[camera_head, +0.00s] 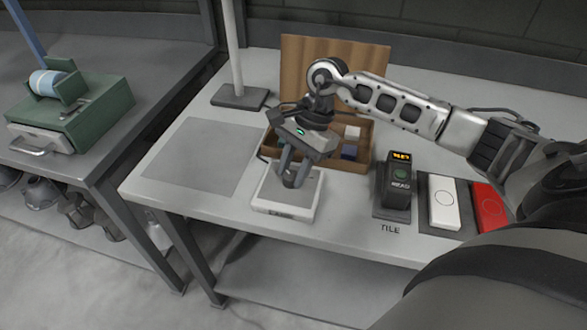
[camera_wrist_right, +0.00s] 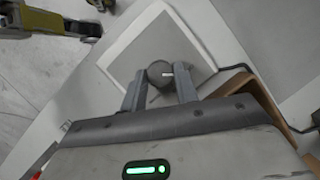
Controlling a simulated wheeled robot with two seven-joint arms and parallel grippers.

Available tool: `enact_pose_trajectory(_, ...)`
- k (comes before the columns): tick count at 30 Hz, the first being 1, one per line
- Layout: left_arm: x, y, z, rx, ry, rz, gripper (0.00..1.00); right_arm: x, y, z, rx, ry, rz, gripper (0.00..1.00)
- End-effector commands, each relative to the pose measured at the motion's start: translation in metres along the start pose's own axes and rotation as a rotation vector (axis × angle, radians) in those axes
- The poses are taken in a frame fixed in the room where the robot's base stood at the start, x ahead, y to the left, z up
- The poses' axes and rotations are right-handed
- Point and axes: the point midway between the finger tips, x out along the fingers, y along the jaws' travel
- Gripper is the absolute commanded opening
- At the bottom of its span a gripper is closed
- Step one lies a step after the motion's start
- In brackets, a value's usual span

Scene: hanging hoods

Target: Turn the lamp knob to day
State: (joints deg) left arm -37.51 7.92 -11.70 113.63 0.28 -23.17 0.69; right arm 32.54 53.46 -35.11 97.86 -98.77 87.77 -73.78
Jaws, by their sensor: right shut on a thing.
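A low white box with a grey top (camera_head: 284,208) sits near the front edge of the table and carries a dark round knob. In the wrist view the knob (camera_wrist_right: 159,71) shows a short white pointer mark and stands on the grey panel of the box (camera_wrist_right: 131,36). My right gripper (camera_head: 291,181) reaches down over the box. Its two fingers (camera_wrist_right: 159,88) are closed on either side of the knob. In the head view the fingers hide most of the knob. No day label is readable on the box.
An open wooden box (camera_head: 352,172) stands behind. A black device with an orange display (camera_head: 398,180), a white block (camera_head: 444,203) and a red block (camera_head: 489,207) are to the right. A grey mat (camera_head: 195,155) and a pole base (camera_head: 240,97) lie left.

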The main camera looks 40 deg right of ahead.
Motion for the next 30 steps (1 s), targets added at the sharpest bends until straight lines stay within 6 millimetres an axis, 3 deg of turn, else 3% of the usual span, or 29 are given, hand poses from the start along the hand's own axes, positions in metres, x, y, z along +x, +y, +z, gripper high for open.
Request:
enact_pose_trajectory(18, 0.016, 0.006, 0.016, 0.0, 0.016, 0.023, 0.34, 0.002, 0.004, 0.0, 0.492, 0.029, -0.212, 0.07)
enact_pose_trajectory(30, 0.021, 0.009, 0.013, -0.024, 0.052, 0.039, 0.34, 0.001, 0.005, 0.002, 0.725, 0.041, -0.307, 0.07)
